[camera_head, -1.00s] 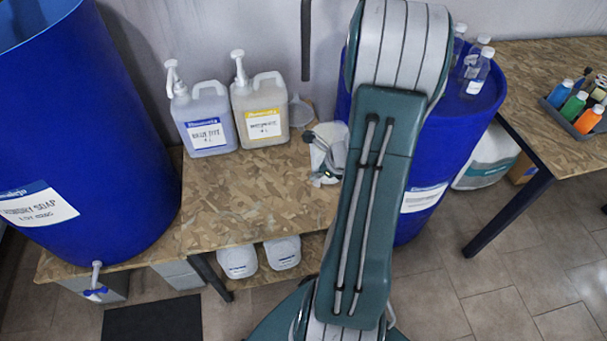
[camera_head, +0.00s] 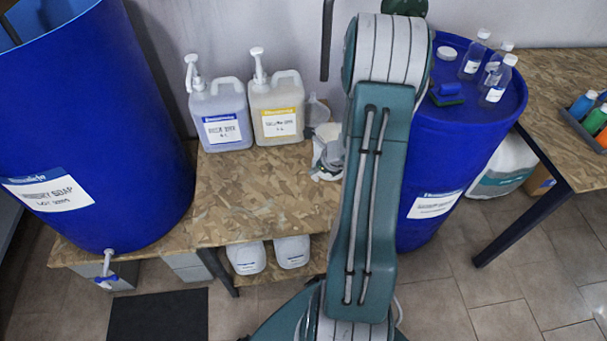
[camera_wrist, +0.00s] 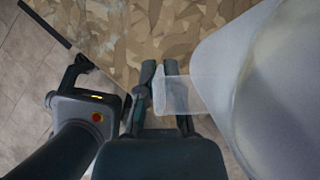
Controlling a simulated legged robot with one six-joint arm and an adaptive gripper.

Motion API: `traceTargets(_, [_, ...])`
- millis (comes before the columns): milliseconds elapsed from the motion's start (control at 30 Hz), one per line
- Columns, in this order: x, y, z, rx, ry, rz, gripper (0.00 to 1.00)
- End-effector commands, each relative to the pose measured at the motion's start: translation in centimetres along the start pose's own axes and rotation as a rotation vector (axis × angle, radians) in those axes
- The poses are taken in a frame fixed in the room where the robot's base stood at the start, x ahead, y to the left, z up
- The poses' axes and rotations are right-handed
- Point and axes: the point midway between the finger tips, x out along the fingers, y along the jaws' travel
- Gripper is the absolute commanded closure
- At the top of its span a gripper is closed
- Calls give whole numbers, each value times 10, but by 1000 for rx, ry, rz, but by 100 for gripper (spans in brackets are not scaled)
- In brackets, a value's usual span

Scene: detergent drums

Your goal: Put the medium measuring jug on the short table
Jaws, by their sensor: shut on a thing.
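In the wrist view, a large translucent whitish jug (camera_wrist: 240,85) fills the right side, very close to the camera. Its pale handle (camera_wrist: 183,94) reaches left to my dark gripper (camera_wrist: 160,72), which is shut on it. In the head view my arm hides the gripper, and I cannot make out the held jug surely. The lower wood-chip table (camera_head: 255,195), between the two blue drums, seems to be the short table. Its surface also shows at the top of the wrist view (camera_wrist: 130,35).
Two pump jugs (camera_head: 220,120) (camera_head: 276,110) stand at the table's back. A clear vessel (camera_head: 317,110) and a whitish object (camera_head: 326,148) are beside them. Blue drums (camera_head: 90,130) (camera_head: 470,125) flank the table; the right one carries bottles. The table's front middle is clear.

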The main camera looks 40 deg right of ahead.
Motion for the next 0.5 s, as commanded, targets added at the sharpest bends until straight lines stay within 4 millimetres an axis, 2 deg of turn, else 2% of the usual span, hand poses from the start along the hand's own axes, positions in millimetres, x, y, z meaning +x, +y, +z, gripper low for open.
traceTargets(67, [17, -4, 10, -4, 0, 3, 100])
traceTargets(233, [53, -11, 12, 0, 1, 3, 100])
traceTargets(500, [83, -17, 15, -2, 0, 2, 100])
